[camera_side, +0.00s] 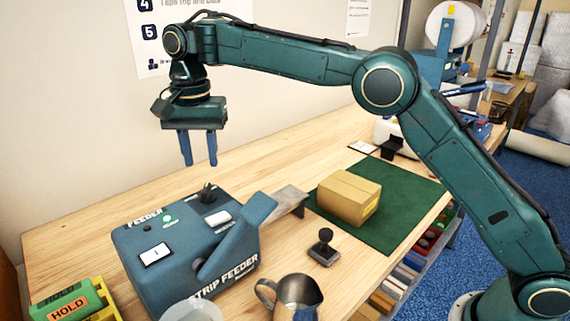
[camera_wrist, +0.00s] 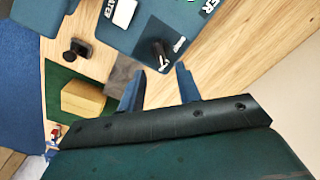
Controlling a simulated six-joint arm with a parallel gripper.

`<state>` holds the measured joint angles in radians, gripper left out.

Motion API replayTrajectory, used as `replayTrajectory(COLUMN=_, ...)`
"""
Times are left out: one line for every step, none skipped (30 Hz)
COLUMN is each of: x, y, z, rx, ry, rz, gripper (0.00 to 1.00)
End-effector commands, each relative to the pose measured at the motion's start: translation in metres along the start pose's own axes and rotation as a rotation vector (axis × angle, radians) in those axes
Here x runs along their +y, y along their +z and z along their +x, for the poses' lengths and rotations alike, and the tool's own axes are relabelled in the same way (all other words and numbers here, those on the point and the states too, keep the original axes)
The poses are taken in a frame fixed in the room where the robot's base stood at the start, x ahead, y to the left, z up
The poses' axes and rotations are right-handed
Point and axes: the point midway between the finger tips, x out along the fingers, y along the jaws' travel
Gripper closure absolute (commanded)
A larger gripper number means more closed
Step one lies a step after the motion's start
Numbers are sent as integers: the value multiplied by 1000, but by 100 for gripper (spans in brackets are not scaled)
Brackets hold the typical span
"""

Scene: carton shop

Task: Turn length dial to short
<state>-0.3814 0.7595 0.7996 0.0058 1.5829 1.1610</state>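The strip feeder (camera_side: 190,245) is a blue-grey box on the bench, with white labels and a sloped part on its right. A black pointer dial (camera_side: 207,193) stands on its top near the back edge. The dial also shows in the wrist view (camera_wrist: 159,51), just beyond my fingertips. Its scale marks are too small to read. My gripper (camera_side: 199,162) points down above the dial, clearly apart from it. Its two blue fingers are spread with nothing between them; the gap also shows in the wrist view (camera_wrist: 160,78).
A cardboard box (camera_side: 349,196) sits on a green mat (camera_side: 410,192) to the right. HOLD blocks (camera_side: 65,303) lie at left. The bench behind the feeder is clear.

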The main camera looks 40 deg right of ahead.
Motion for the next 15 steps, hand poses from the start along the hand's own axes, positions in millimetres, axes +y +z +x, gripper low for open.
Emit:
replayTrajectory(x=0, y=0, z=5, rx=-1, ry=2, rz=0, gripper=66)
replayTrajectory(x=0, y=0, z=8, rx=0, ry=2, rz=0, gripper=66)
replayTrajectory(x=1, y=1, z=12, rx=-1, ry=3, rz=0, gripper=66)
replayTrajectory(x=1, y=0, z=16, rx=0, ry=2, rz=0, gripper=66)
replayTrajectory(x=1, y=0, z=20, rx=0, ry=3, rz=0, gripper=66)
replayTrajectory(x=0, y=0, z=25, rx=0, ry=2, rz=0, gripper=66)
replayTrajectory(x=1, y=0, z=28, rx=0, ry=3, rz=0, gripper=66)
replayTrajectory(x=1, y=0, z=32, rx=0, ry=3, rz=0, gripper=66)
replayTrajectory(x=1, y=0, z=36, rx=0, ry=2, rz=0, gripper=66)
replayTrajectory(x=1, y=0, z=40, rx=0, ry=3, rz=0, gripper=66)
replayTrajectory(x=1, y=0, z=43, rx=0, ry=2, rz=0, gripper=66)
replayTrajectory(x=1, y=0, z=48, rx=0, ry=2, rz=0, gripper=66)
replayTrajectory(x=1, y=0, z=51, rx=0, ry=3, rz=0, gripper=66)
replayTrajectory(x=0, y=0, z=54, rx=0, ry=2, rz=0, gripper=66)
replayTrajectory(x=0, y=0, z=57, rx=0, ry=1, rz=0, gripper=66)
